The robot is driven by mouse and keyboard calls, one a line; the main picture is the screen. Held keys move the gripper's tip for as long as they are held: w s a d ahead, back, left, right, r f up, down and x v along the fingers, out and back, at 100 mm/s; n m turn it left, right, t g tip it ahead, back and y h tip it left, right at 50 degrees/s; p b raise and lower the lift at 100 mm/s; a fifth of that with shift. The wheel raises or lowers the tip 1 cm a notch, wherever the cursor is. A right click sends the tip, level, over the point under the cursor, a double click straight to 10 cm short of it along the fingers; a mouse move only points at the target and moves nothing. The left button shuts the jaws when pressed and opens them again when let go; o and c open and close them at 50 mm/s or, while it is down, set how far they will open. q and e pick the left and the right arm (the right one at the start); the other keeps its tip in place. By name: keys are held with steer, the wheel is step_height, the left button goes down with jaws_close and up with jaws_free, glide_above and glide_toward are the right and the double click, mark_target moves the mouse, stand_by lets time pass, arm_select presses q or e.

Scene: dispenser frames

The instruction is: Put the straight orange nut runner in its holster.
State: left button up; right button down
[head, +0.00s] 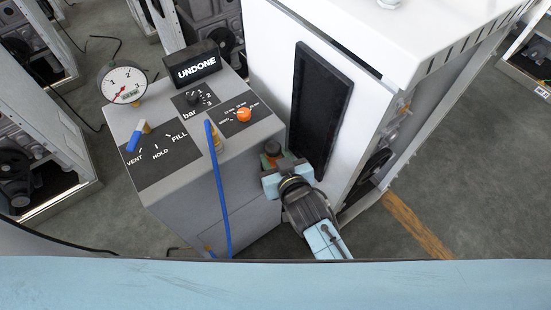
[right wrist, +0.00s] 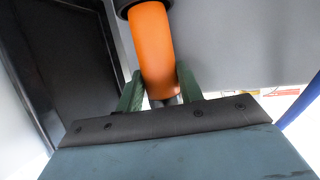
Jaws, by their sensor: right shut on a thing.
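The orange nut runner (right wrist: 152,50) shows in the right wrist view as a straight orange cylinder, upright between the two green fingers of my right gripper (right wrist: 160,92). A dark collar surrounds its far end at the top edge; I cannot tell whether this is part of the tool or the holster. In the head view my right gripper (head: 273,163) is shut on it beside the grey console's right side, and only a small orange-red and dark bit of the tool shows. No holster can be made out for certain. My left gripper is not in view.
The grey console (head: 180,185) carries a gauge (head: 124,85), knobs, a blue-handled valve (head: 138,136), a blue hose (head: 220,190) and a sign reading UNDONE (head: 197,67). A white cabinet (head: 270,60) with a black panel (head: 320,105) stands close on the right.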

steer(key=shift+r, duration=0.1)
steer(key=c, duration=0.9)
jaws_free()
steer(key=p+v, duration=0.2)
steer(key=v, duration=1)
steer(key=shift+d, duration=0.1)
